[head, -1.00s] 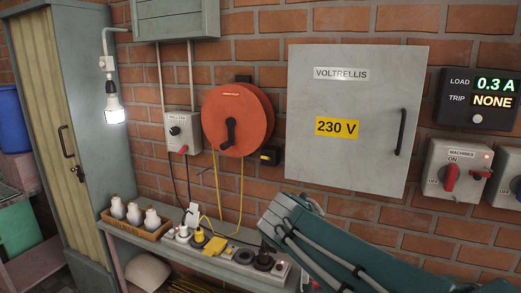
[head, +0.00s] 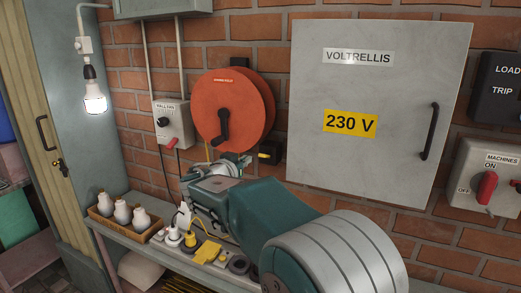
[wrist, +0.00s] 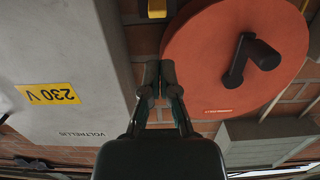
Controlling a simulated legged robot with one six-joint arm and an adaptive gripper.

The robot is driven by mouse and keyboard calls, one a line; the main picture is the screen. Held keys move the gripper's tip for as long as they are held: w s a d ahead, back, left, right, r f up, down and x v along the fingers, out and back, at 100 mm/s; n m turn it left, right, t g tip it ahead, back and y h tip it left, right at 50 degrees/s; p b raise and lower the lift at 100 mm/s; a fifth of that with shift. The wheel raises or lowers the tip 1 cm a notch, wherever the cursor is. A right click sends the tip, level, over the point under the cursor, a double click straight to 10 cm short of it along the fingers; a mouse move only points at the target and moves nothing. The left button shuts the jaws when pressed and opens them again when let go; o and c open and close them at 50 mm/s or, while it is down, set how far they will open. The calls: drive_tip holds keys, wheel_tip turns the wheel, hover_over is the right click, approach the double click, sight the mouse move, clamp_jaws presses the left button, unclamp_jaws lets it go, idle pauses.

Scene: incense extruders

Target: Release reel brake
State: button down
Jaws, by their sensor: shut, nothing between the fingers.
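The orange cable reel (head: 258,105) hangs on the brick wall in the head view, its black crank on the front. It also fills the upper right of the wrist view (wrist: 215,50), which is upside down. The small black-and-yellow block beside the reel's lower right, likely the brake (head: 270,153), shows at the top edge of the wrist view (wrist: 157,8). My gripper (wrist: 160,78) is shut and empty, its fingertips beside the reel's edge and apart from the block in the picture. In the head view my wrist covers the area below the reel.
The grey 230 V cabinet (head: 385,150) stands out from the wall right of the reel. A switch box (head: 172,122) is on the left. A yellow cable runs from the reel.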

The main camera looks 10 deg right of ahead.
sight(265, 156)
drive_tip(key=x, duration=1)
drive_tip(key=shift+d, duration=0.1)
